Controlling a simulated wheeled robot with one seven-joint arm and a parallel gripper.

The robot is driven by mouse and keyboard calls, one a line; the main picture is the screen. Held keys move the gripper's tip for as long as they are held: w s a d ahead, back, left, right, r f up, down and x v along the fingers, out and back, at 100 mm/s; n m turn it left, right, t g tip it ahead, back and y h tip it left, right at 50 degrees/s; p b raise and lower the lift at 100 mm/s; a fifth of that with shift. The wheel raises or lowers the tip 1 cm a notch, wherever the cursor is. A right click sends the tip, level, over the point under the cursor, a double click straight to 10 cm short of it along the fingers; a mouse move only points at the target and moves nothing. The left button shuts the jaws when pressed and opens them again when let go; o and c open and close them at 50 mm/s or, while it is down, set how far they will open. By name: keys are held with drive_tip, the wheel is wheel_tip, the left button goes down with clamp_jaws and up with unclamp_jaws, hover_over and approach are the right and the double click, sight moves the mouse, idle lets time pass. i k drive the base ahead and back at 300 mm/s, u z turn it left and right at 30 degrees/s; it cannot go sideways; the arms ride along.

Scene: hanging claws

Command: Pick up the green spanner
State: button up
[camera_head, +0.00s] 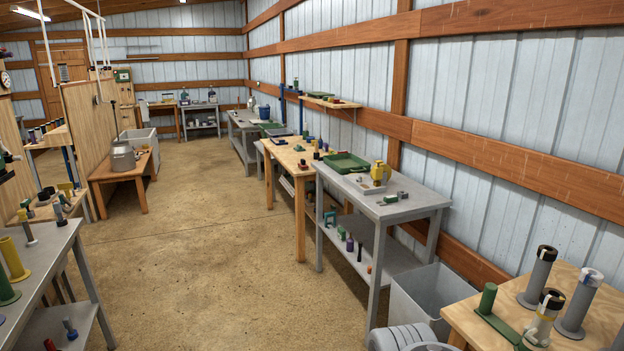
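I cannot make out a green spanner for sure. Small green pieces show in several places. A green upright cylinder on a flat green base (499,322) is on the wooden table at the lower right. A small green item (390,198) lies on the grey bench, and a green piece (329,217) is on that bench's lower shelf. My gripper is not in view. Pale grey rounded parts at the bottom edge look like part of my arm.
The grey bench (405,210) also holds a green tray (346,162) and a yellow device (379,172). A grey bin (432,292) stands between it and the wooden table (597,325). Another bench (40,270) stands at left. The concrete floor (200,250) between is clear.

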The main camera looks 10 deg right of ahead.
sight(386, 200)
drive_tip(key=u, duration=0.2)
drive_tip(key=i, duration=1.15)
drive_tip(key=z, duration=0.7)
